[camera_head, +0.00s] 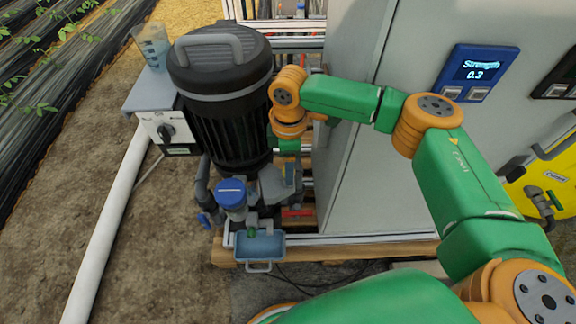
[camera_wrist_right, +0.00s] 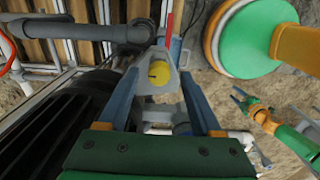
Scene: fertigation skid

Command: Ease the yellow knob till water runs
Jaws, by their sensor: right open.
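The yellow knob (camera_wrist_right: 159,74) shows in the right wrist view, a round face with a dark mark, on a grey fitting (camera_wrist_right: 180,57). My right gripper (camera_wrist_right: 160,80) is open, with one finger to each side of the knob; I cannot tell whether they touch it. In the head view my right gripper (camera_head: 289,174) points down beside the black pump, and the knob is hidden there. My left gripper (camera_wrist_right: 241,97) shows small at the right of the wrist view, too small to tell its state. No running water shows.
A black pump (camera_head: 228,120) stands left of my right arm, and a grey cabinet (camera_head: 370,190) right of it. A blue-capped filter (camera_head: 231,192) and a blue tray (camera_head: 272,254) sit in front. A grey pipe (camera_wrist_right: 80,31) crosses near the knob.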

